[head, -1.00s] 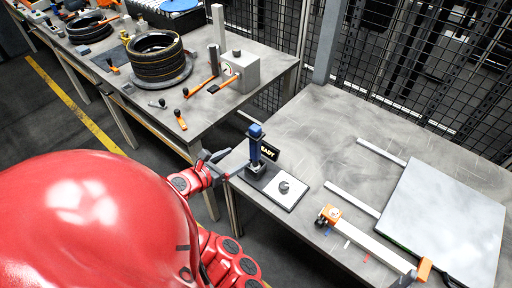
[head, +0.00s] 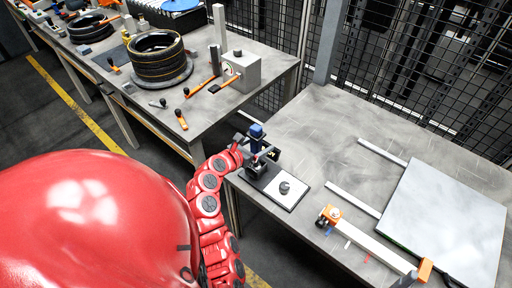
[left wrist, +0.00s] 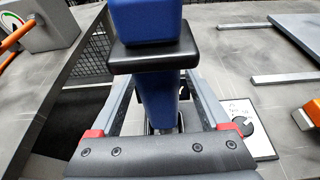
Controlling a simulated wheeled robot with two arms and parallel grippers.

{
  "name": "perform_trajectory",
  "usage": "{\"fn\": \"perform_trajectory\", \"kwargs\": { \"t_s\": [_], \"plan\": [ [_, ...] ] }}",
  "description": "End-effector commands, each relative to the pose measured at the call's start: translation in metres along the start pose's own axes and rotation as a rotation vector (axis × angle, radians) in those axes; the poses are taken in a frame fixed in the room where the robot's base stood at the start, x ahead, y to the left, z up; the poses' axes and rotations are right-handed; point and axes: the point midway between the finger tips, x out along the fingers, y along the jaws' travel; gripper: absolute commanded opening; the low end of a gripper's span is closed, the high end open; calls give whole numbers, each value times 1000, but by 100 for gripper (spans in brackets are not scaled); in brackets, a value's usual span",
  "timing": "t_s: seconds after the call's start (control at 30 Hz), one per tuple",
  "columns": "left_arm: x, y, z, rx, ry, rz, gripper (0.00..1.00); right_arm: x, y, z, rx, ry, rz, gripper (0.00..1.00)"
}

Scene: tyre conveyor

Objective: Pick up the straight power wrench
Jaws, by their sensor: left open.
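The straight power wrench (head: 256,132) is a blue upright tool with a black collar, standing in a dark stand on the near left corner of the right table. In the left wrist view the wrench (left wrist: 148,92) rises between my two fingers. My left gripper (head: 262,157) is open, with its fingers on either side of the blue body below the collar. I cannot tell whether either finger touches it. The wrench's lower end is mostly hidden by the gripper. My right gripper is not in view.
A white plate with a round knob (head: 284,188) lies beside the stand. An orange-ended bar tool (head: 330,214) and a large grey panel (head: 447,220) lie further right. The left table holds stacked tyres (head: 155,55) and a grey box (head: 240,70). The right table's back left is clear.

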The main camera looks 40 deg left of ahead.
Motion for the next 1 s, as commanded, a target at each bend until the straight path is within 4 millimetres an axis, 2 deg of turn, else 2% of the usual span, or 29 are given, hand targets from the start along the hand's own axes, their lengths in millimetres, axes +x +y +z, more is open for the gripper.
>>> {"fn": "perform_trajectory", "kwargs": {
  "t_s": [0.1,0.33,0.77,1.0],
  "plan": [
    [12,-1,0,1,4,-2,80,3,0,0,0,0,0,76],
    [14,0,-1,0,1,1,78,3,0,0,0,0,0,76],
    [14,0,-1,0,2,1,1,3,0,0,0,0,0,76],
    [13,0,0,0,-1,0,0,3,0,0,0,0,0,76]
  ]
}}
